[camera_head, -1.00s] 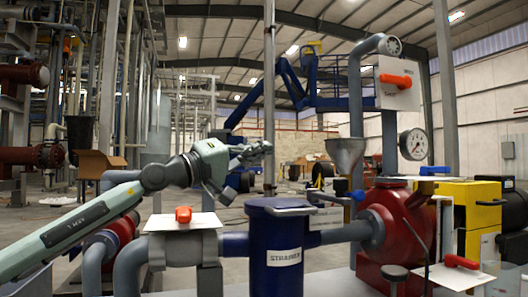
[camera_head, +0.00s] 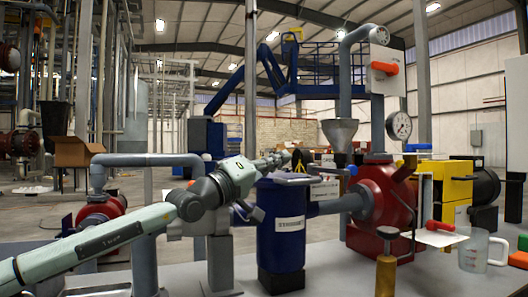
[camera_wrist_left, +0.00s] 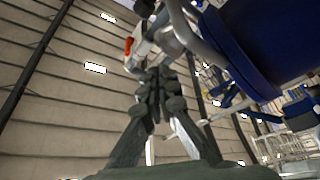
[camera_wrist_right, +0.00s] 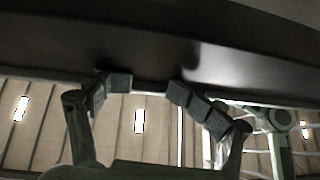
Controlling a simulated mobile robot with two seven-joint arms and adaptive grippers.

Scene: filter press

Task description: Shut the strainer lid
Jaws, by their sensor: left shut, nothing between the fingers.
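The strainer (camera_head: 281,238) is an upright blue cylinder with a white label, at the middle of the head view. At its top are a blue rim and a grey bar (camera_head: 288,177); I cannot tell how far the lid is open. My left gripper (camera_head: 284,158) reaches in from the left, just above the strainer's top in the picture; contact cannot be told. In the left wrist view its fingers (camera_wrist_left: 155,82) are together and empty, with a large blue rounded body (camera_wrist_left: 262,42) at upper right. My right gripper (camera_wrist_right: 149,88) shows only in its wrist view, fingers apart, under a dark surface.
A red pump housing (camera_head: 375,203) joins the strainer by a grey pipe on the right. A brass-coloured post (camera_head: 386,272) and a clear jug (camera_head: 474,250) stand at front right. Grey pipework (camera_head: 218,262) stands left of the strainer. A funnel (camera_head: 340,131) rises behind.

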